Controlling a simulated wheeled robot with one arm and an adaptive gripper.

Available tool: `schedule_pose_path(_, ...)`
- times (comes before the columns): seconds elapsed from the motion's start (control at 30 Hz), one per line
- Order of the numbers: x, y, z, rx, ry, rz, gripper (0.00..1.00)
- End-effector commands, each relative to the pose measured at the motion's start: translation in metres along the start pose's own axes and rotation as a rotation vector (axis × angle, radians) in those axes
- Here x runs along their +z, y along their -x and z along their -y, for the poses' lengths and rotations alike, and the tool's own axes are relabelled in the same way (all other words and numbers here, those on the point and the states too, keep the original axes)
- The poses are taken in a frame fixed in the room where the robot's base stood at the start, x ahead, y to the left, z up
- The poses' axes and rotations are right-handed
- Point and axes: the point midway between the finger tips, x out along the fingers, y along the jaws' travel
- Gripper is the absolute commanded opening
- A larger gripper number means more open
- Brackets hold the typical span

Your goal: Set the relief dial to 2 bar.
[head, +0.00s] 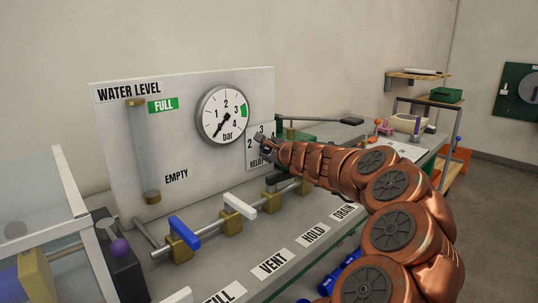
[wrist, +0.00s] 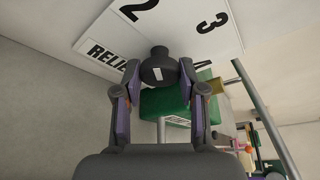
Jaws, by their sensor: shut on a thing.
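The relief dial is a dark round knob (wrist: 158,62) with a short white mark, seen in the wrist view. It sits on a white scale plate (wrist: 180,22) printed 2, 3 and part of "RELIEF"; other print is hidden. The plate also shows in the head view (head: 254,155), partly behind my gripper (head: 264,143), which covers the knob there. In the wrist view the two fingers of my gripper (wrist: 158,82) stand on either side of the knob and are shut on it. I cannot tell which number the mark points to.
A round pressure gauge (head: 234,101) has its needle at lower left. A water level tube (head: 146,150) stands left of it. Below are a blue lever (head: 185,231), a white lever (head: 240,207) and a dark lever. A green block (wrist: 165,101) lies beyond the fingers.

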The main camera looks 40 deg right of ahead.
Motion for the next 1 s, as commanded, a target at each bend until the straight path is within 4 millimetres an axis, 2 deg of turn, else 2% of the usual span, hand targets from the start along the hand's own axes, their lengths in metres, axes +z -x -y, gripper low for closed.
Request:
schedule_pose_path(0.4, 0.0002, -0.0002, -0.0007, 0.0, 0.006, 0.0, 0.06)
schedule_pose_path(0.43, 0.0003, -0.0002, -0.0007, 0.0, 0.006, 0.0, 0.43)
schedule_pose_path(0.6, 0.0003, 0.0, -0.0003, -0.001, 0.005, 0.0, 0.61)
schedule_pose_path(0.67, 0.0003, 0.0, -0.0003, -0.001, 0.005, 0.0, 0.65)
schedule_pose_path(1.0, 0.0006, 0.0005, 0.0011, -0.002, 0.005, 0.0, 0.65)
